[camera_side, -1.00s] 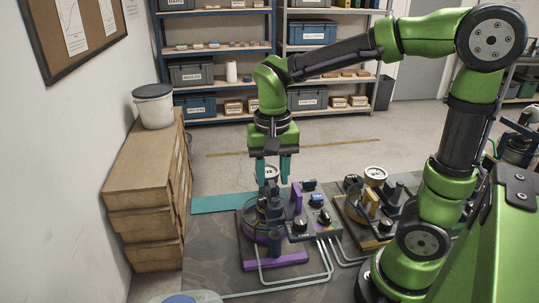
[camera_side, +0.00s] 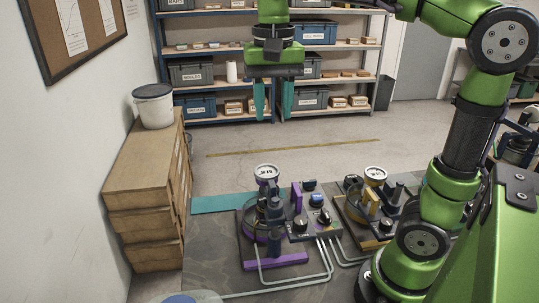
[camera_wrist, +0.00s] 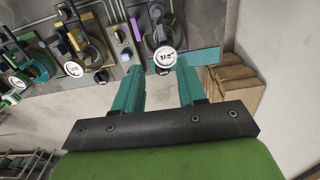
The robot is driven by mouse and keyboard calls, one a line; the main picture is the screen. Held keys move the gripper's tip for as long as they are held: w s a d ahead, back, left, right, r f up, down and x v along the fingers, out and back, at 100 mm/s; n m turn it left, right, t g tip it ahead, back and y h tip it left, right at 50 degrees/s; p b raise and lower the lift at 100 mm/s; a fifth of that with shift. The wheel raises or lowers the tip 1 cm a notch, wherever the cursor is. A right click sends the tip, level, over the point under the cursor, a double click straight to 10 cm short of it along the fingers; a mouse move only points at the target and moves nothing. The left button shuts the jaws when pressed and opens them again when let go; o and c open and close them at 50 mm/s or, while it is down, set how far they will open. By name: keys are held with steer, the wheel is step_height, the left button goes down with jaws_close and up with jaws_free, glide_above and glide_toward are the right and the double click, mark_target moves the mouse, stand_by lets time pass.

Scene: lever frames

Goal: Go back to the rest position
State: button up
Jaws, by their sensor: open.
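My gripper (camera_side: 273,101) has two teal fingers, which are apart with nothing between them. It hangs pointing down, high above the purple lever frame (camera_side: 276,261) in the side view. That frame has a white round gauge (camera_side: 266,171) at its back, dark posts and a purple upright plate (camera_side: 297,197). In the wrist view my gripper (camera_wrist: 158,82) shows its open fingers, with the purple frame's gauge (camera_wrist: 165,58) beyond the tips. A yellow lever frame (camera_side: 370,205) with its own gauge (camera_side: 375,173) stands to the right, partly hidden by my arm.
A control box (camera_side: 315,224) with knobs sits between the frames. Stacked brown boxes (camera_side: 146,205) with a white bucket (camera_side: 154,105) on top stand at the left wall. Shelves (camera_side: 225,50) stand at the back. The air around my gripper looks clear.

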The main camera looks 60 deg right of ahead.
stand_by(0.4)
steer(key=s+f+n+t+y, duration=0.2)
steer(key=s+f+n+t, duration=0.3)
steer(key=f, duration=0.5)
steer(key=shift+s+a+t, duration=0.4)
steer(key=shift+s+t, duration=0.25)
steer(key=shift+t, duration=0.45)
